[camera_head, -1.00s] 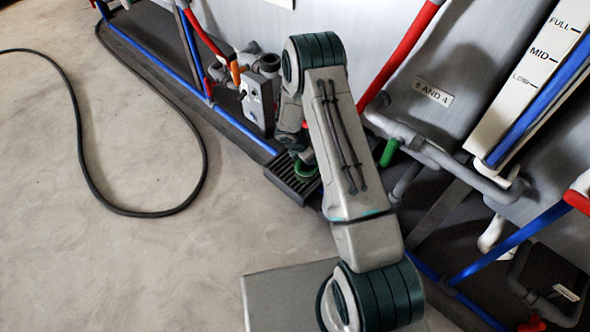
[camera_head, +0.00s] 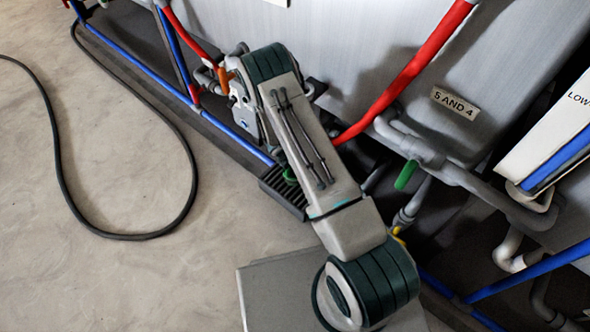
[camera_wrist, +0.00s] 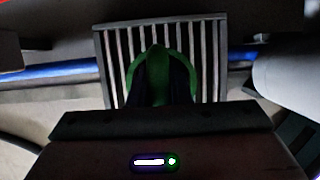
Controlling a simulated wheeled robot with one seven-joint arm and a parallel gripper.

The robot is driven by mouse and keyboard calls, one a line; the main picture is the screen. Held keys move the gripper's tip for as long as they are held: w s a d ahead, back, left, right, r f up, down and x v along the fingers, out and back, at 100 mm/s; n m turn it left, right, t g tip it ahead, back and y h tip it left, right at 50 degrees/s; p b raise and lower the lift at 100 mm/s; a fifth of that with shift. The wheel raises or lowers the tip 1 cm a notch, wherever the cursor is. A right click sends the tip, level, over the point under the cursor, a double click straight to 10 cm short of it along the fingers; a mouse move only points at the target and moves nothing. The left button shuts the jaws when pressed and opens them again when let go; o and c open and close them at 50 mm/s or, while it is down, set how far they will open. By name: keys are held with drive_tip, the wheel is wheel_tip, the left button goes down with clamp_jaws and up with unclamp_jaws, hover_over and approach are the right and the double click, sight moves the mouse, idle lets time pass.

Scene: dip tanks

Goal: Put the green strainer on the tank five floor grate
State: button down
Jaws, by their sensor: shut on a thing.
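The green strainer (camera_wrist: 155,58) is between the dark fingers of my gripper (camera_wrist: 163,75) in the wrist view, and the gripper is shut on it. It overlaps the middle of a slatted floor grate (camera_wrist: 107,55); I cannot tell whether it touches the slats. In the head view a small green part of the strainer (camera_head: 290,175) shows beside my arm, over the dark grate (camera_head: 284,198). My arm hides the gripper and part of the grate there.
A grey tank wall with a "5 AND 4" label (camera_head: 455,102) stands behind. A green valve handle (camera_head: 406,175), a red pipe (camera_head: 415,75) and a blue floor pipe (camera_head: 235,135) are close by. A black hose (camera_head: 135,235) lies on the otherwise clear floor at left.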

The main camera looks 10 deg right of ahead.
drive_tip(key=shift+f+b, duration=0.7)
drive_tip(key=shift+f, duration=1)
drive_tip(key=shift+f+b, duration=0.25)
drive_tip(key=shift+b, duration=0.05)
drive_tip(key=c, duration=1.3)
unclamp_jaws()
drive_tip(key=shift+r, duration=0.1)
drive_tip(key=shift+c, duration=0.2)
drive_tip(key=shift+r, duration=0.1)
drive_tip(key=shift+r+p, duration=0.25)
drive_tip(key=shift+p, duration=0.2)
drive_tip(key=p+v, duration=0.4)
drive_tip(key=v, duration=0.7)
drive_tip(key=shift+s+a+r, duration=0.15)
drive_tip(key=shift+r, duration=0.1)
